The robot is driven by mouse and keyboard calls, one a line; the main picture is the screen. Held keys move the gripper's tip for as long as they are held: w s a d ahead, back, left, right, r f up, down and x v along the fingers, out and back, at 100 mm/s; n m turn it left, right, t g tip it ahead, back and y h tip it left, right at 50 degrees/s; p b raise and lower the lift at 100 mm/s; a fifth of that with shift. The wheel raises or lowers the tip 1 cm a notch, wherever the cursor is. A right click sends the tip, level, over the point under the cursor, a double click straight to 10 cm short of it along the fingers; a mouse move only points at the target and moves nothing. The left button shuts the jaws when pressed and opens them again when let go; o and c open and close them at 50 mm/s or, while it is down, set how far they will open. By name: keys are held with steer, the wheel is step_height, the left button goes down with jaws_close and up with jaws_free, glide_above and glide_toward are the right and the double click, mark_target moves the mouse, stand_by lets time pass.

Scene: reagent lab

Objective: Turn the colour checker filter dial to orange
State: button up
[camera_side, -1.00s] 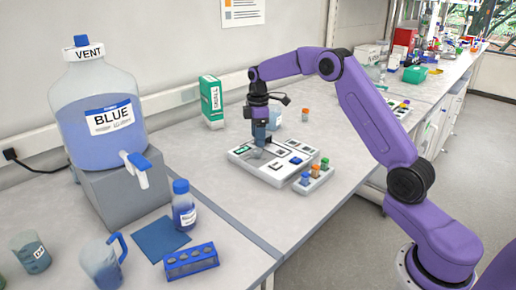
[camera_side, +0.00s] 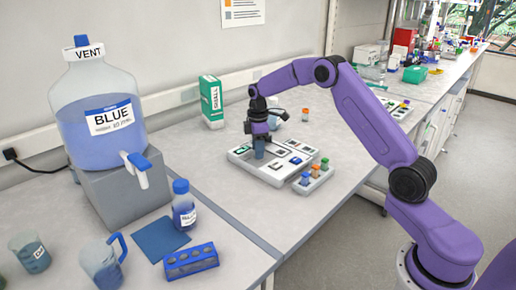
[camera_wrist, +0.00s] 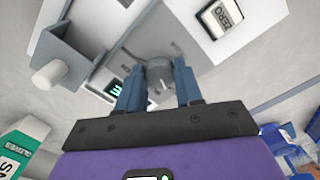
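The colour checker (camera_side: 240,152) is a pale flat device on the bench in the side view. Its round grey filter dial (camera_wrist: 159,73) shows in the wrist view, with a small pale mark near its lower edge. My gripper (camera_wrist: 157,78) is over the device, its two blue-grey fingers apart, one on each side of the dial. I cannot tell whether they touch it. In the side view my gripper (camera_side: 259,153) points down and hides the dial. The colour the dial points to cannot be read.
A rack of coloured-cap vials (camera_side: 313,179) stands at the checker's right front. A green-and-white box (camera_side: 212,103) is behind it. The ZERO button (camera_wrist: 222,16) and a lit green display (camera_wrist: 116,87) show on the checker. A blue-capped bottle (camera_side: 183,206) stands to the left.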

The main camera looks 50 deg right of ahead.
steer(key=shift+m, duration=0.4)
steer(key=m, duration=0.2)
steer(key=shift+m, duration=0.4)
steer(key=m, duration=0.3)
steer(key=shift+a+m, duration=0.1)
steer(key=shift+m, duration=0.3)
steer(key=m, duration=0.8)
steer(key=shift+r, duration=0.1)
steer(key=m, duration=0.5)
steer(key=shift+a+m, duration=0.1)
steer(key=shift+m, duration=0.2)
steer(key=m, duration=0.5)
steer(key=shift+w+m, duration=0.1)
steer(key=shift+m, duration=0.5)
steer(key=o, duration=1)
